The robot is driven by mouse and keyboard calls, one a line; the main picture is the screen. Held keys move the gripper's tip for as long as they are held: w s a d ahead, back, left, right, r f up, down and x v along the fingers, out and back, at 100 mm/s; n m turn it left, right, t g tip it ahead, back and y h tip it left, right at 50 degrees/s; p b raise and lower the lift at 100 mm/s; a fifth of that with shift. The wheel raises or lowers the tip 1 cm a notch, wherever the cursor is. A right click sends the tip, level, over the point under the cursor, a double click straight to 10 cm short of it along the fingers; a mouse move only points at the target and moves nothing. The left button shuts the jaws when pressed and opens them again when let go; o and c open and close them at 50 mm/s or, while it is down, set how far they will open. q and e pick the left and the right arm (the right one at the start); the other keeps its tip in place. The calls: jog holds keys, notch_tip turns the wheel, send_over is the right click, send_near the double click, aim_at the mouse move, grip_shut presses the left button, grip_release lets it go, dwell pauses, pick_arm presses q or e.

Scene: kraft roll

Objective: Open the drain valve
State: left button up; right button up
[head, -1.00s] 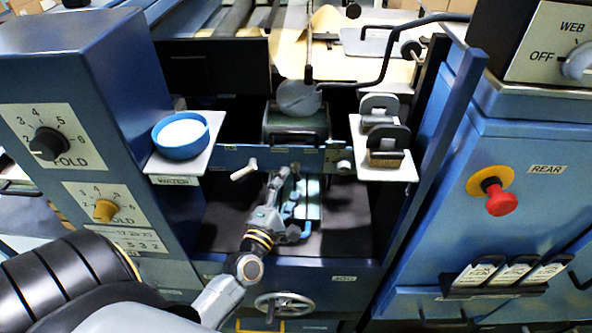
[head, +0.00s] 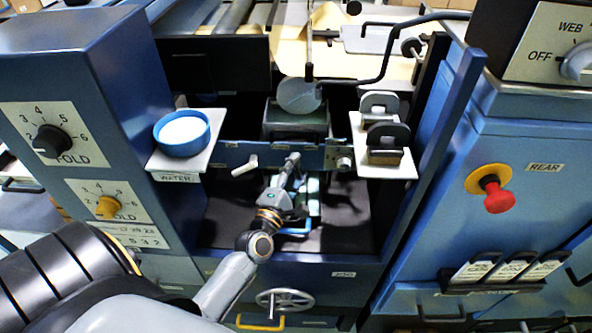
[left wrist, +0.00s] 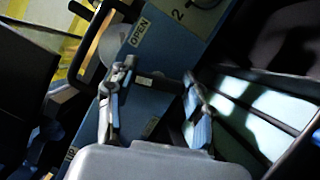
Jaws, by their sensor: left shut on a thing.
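My left gripper (head: 293,163) reaches up to the blue crossbar (head: 231,155) in the middle bay of the machine. The left wrist view also shows its two fingers (left wrist: 157,88), one on each side, at the bar's face. The gripper is shut on a small grey part at the bar, most likely the drain valve's handle, which the fingers largely hide. I cannot read the valve's position. My right gripper is not in view.
A pale handle (head: 243,167) sticks out of the crossbar left of my gripper. A blue bowl (head: 182,147) stands on the left shelf. Grey blocks (head: 387,140) stand on the right shelf. A handwheel (head: 271,302) is below, and a red button (head: 497,200) is on the right cabinet.

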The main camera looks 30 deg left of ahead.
pick_arm(q)
jog(key=shift+r+m+p, duration=0.2)
jog(key=shift+m+p, duration=0.2)
jog(key=shift+p, duration=0.5)
jog(key=m+g+p, duration=0.2)
jog(key=m+p, duration=0.2)
jog(key=p, duration=0.3)
jog(key=m+g+p, duration=0.1)
jog(key=m+p, duration=0.2)
jog(key=p, duration=0.4)
jog(key=shift+r+m+g+p, duration=0.1)
jog(key=shift+m+g+p, duration=0.3)
jog(key=shift+f+m+g+p, duration=0.3)
jog(key=shift+m+g+p, duration=0.2)
jog(key=shift+m+p, duration=0.75)
jog(key=shift+n, duration=0.25)
jog(key=o, duration=1.2)
jog(key=shift+c, duration=0.2)
